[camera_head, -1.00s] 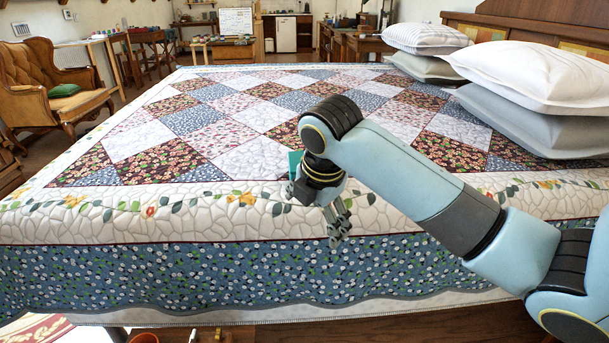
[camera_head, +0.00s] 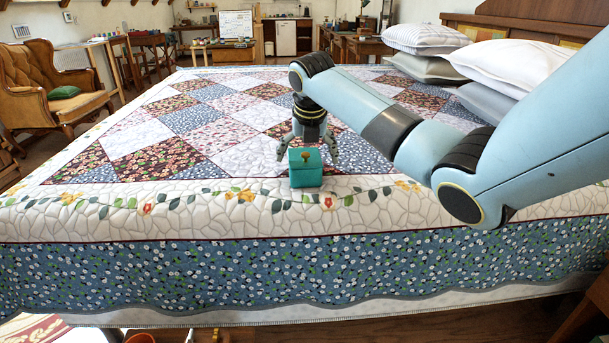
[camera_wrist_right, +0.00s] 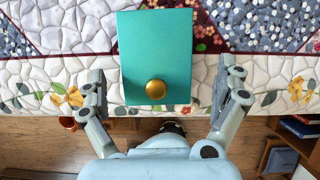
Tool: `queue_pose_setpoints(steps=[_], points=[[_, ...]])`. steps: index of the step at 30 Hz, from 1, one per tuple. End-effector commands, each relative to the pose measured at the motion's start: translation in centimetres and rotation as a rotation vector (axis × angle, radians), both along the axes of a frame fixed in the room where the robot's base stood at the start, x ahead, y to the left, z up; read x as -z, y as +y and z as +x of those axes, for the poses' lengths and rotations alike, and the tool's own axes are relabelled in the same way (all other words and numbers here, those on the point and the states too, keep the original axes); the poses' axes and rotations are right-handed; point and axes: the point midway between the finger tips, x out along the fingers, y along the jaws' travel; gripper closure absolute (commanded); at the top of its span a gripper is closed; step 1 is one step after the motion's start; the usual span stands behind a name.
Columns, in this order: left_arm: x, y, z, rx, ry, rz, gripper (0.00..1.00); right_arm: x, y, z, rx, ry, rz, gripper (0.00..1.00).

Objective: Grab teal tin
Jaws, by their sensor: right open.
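The teal tin (camera_head: 305,168) is a small box with a gold knob, sitting on the quilted bed (camera_head: 90,220) close to its front edge. It also shows in the right wrist view (camera_wrist_right: 155,50), with its knob toward the palm side. My right gripper (camera_head: 307,155) points down above and just behind the tin in the head view, its fingers spread. In the right wrist view the open fingers (camera_wrist_right: 160,88) lie to either side of the tin's knob end, with gaps on both sides. My left gripper is not in view.
White and grey pillows (camera_head: 520,68) lie at the bed's right by the wooden headboard. The quilt around the tin is clear. A tan armchair (camera_head: 50,85) stands at the left. In the right wrist view, books (camera_wrist_right: 300,127) show below the bed edge.

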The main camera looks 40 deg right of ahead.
Motion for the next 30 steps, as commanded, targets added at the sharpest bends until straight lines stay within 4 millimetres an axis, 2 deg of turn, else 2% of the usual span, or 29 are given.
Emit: queue_pose_setpoints(steps=[1, 6, 15, 30], points=[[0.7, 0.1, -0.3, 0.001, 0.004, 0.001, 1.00, 1.3, 0.0, 0.4, 0.001, 0.004, 0.003, 0.00], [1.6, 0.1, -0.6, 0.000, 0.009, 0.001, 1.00, 3.4, -0.5, 1.2, 0.000, 0.004, 0.002, 0.00], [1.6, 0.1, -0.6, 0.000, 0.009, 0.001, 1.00, 3.6, -0.6, 1.4, 0.000, 0.001, 0.001, 0.00], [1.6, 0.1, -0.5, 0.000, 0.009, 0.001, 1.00, 3.6, -0.6, 1.4, 0.000, 0.002, 0.001, 0.63]])
